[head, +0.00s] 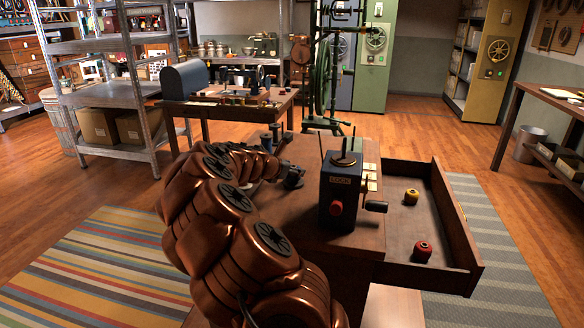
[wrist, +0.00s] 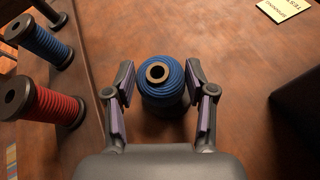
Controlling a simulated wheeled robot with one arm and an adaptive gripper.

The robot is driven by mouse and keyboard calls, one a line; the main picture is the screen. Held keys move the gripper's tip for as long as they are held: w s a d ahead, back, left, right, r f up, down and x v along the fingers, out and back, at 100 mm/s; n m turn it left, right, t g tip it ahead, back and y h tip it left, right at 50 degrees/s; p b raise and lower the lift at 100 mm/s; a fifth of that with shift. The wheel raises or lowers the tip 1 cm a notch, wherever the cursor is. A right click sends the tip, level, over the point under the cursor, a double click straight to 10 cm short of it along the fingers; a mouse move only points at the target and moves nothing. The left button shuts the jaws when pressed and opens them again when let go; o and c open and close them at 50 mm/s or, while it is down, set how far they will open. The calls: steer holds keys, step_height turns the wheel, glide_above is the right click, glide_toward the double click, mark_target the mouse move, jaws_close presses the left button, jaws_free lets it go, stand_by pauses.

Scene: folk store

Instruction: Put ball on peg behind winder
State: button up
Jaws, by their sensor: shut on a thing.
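My gripper (wrist: 159,88) is shut on a blue wound ball of thread (wrist: 163,92) with a hollow tan core, its open end facing the wrist camera. In the head view my gripper (head: 291,177) is low over the wooden table, left of the winder; the ball is hard to make out there. The winder (head: 340,190) is a dark box marked LOCK with a red knob, a crank handle on its right and a round top plate. A thin upright rod (head: 322,146) shows behind its left side; I cannot tell if this is the peg.
A blue spool (wrist: 42,42) and a red spool (wrist: 45,104) are at the wrist view's left. Yellow notes (head: 371,176) lie beside the winder.

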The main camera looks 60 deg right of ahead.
steer(key=shift+f, duration=0.1)
steer(key=o, duration=1.2)
steer(key=v, duration=1.2)
stand_by(0.3)
